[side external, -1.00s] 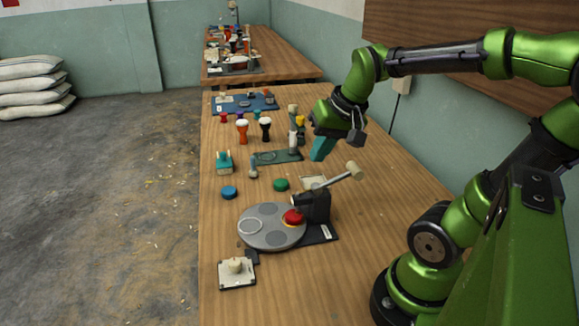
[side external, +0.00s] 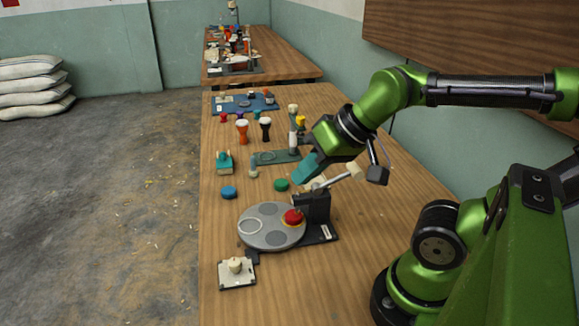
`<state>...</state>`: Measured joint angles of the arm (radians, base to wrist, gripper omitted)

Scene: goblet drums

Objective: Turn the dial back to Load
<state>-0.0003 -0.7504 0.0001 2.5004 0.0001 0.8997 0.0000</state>
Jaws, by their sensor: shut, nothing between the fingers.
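A round grey turntable (side external: 262,239) with several darker round patches and one white ring lies on a dark base near the table's front. A small white square plate (side external: 246,282) with a cream knob (side external: 236,264) sits at its front left; this may be the dial, but no Load lettering is readable. My gripper (side external: 298,181) has teal fingers, shut and empty. It is tilted down to the left, behind the turntable and near the lever press, apart from the knob. I cannot tell its exact height.
A dark press (side external: 316,207) with a pale-ended lever (side external: 338,180) and a red round part (side external: 293,217) stands at the turntable's right. Blue (side external: 229,192) and green (side external: 281,185) discs lie behind. Small goblet drums (side external: 242,131) stand farther back.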

